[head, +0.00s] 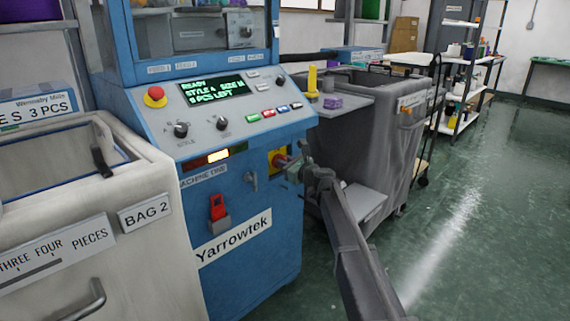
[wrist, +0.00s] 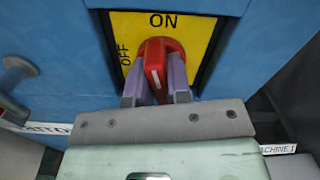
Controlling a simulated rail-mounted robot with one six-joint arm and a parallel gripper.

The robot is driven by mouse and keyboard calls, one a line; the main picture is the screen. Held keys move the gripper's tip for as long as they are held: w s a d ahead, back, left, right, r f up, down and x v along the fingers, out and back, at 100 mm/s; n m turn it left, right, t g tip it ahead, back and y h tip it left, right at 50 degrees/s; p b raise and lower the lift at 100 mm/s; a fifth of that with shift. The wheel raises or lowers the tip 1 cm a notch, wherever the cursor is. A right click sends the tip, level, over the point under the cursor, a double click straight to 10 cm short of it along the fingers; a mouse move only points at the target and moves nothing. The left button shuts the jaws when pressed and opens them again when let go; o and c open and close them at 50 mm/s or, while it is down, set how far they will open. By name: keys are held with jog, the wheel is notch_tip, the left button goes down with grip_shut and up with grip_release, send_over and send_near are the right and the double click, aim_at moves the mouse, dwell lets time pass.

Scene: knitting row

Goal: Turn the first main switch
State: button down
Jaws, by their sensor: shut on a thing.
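The main switch is a red rotary handle (wrist: 160,58) on a yellow plate (wrist: 208,28), marked ON at the top and OFF at the left in the wrist view. The handle stands roughly upright in that view, in line with the ON side. My gripper (wrist: 155,88) has its two purple-grey fingers on either side of the handle, shut on it. In the head view the red handle (head: 281,160) sits on the right of the blue machine's front (head: 240,250), labelled MACHINE ONE. My gripper (head: 291,170) reaches it from the right and partly covers the yellow plate.
The sloped panel (head: 226,118) has a lit display reading READY, a red emergency button (head: 155,96), knobs and coloured buttons. A red padlock-like part (head: 217,207) hangs below. A pale bin (head: 90,220) stands left, a grey bin (head: 375,150) right. The green floor at right is clear.

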jog(key=n, duration=0.4)
jog(key=shift+s, duration=0.1)
jog(key=n, duration=0.4)
jog(key=shift+a+f, duration=0.1)
jog(key=shift+f, duration=0.05)
jog(key=n, duration=0.3)
jog(key=shift+s+n, duration=0.1)
jog(key=shift+n, duration=0.2)
jog(key=shift+f+n+b, duration=0.15)
jog(key=shift+n+b, duration=0.15)
jog(key=shift+n, duration=1.5)
jog(key=c, duration=1.1)
grip_release()
jog(key=shift+o, duration=0.2)
